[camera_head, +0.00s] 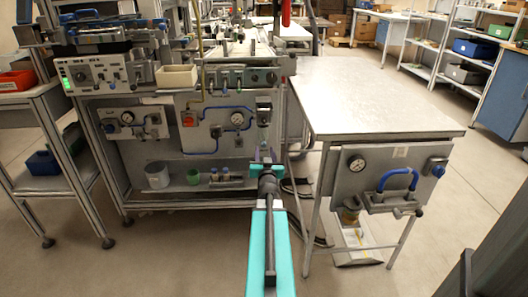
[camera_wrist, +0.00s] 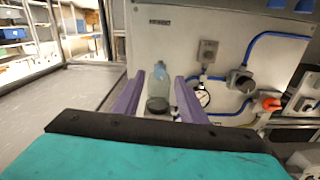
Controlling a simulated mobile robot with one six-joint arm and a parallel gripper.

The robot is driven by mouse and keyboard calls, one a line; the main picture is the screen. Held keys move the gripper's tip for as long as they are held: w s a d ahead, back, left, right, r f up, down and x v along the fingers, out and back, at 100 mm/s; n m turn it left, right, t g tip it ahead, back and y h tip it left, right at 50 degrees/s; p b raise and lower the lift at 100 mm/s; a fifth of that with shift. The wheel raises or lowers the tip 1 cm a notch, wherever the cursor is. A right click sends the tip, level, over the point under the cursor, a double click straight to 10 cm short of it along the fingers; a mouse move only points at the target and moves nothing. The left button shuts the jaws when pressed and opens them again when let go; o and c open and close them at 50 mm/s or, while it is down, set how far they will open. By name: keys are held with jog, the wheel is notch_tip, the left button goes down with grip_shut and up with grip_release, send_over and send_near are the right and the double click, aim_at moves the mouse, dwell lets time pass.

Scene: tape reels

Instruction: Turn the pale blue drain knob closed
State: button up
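The pale blue drain knob (camera_wrist: 159,70) sits at the end of a clear filter bowl (camera_wrist: 159,88) on the grey panel; the wrist view looks upside down. My gripper (camera_wrist: 160,76) is open. Its two purple fingers appear on either side of the knob and bowl, with a gap on each side. I cannot tell the depth between the fingertips and the knob. In the head view my gripper (camera_head: 264,155) is just below the filter bowl (camera_head: 264,118), in front of the panel. The knob is too small there to make out its setting.
A pressure gauge (camera_head: 237,119), blue hose and red knob (camera_head: 188,119) are on the panel left of the filter. A lower shelf (camera_head: 200,197) holds cups. A metal table (camera_head: 370,97) with a second panel stands close on the right. The floor in front is open.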

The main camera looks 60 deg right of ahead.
aim_at(264, 144)
jog(key=shift+x, duration=1.2)
jog(key=shift+c, duration=0.4)
grip_shut()
jog(key=shift+f+n+b, duration=0.1)
jog(key=shift+n+b, duration=0.65)
jog(key=shift+n, duration=0.85)
jog(key=shift+o, duration=0.4)
grip_release()
